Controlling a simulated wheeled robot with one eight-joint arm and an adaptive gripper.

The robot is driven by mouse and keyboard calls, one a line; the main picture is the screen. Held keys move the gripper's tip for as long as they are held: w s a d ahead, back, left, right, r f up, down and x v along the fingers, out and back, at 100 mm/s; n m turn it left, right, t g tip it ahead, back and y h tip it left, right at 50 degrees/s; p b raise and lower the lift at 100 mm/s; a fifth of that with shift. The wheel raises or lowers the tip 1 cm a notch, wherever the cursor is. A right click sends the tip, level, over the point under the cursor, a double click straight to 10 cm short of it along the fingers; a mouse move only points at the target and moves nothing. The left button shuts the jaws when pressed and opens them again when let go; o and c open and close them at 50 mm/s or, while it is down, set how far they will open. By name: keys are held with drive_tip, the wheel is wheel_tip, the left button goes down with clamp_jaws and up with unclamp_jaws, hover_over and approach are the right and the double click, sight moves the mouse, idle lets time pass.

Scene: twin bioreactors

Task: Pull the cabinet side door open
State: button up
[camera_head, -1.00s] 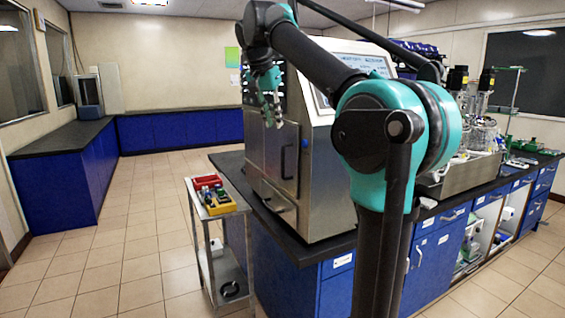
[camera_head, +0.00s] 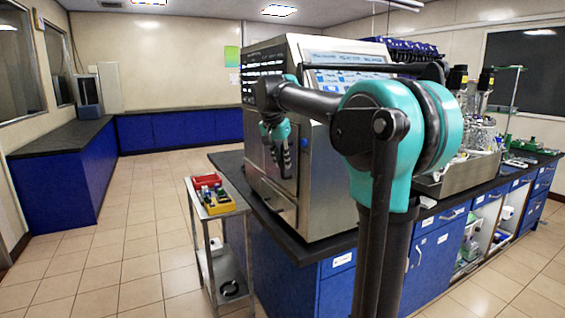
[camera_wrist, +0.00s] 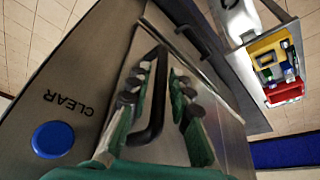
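The steel cabinet (camera_head: 325,190) stands on the dark bench top, with a control panel on its upper part. In the wrist view, its grey side door (camera_wrist: 150,145) fills the middle and looks shut. A black bar handle (camera_wrist: 157,110) runs along the door. My gripper (camera_wrist: 165,65) is open, with a teal and black finger on each side of the handle in the picture. I cannot tell whether the fingers touch it or how deep they reach. In the head view, my gripper (camera_head: 279,160) hangs downward in front of the cabinet's left side, hiding part of that side.
A blue round button (camera_wrist: 53,140) marked CLEAR sits beside the door. A steel trolley (camera_head: 222,245) with a red bin (camera_head: 206,181) and a yellow bin (camera_head: 219,205) stands close to the bench's left end. Open tiled floor (camera_head: 120,220) lies left of it.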

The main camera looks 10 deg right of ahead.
drive_tip(key=shift+w+f, duration=0.1)
drive_tip(key=shift+f, duration=0.1)
clamp_jaws()
idle(0.3)
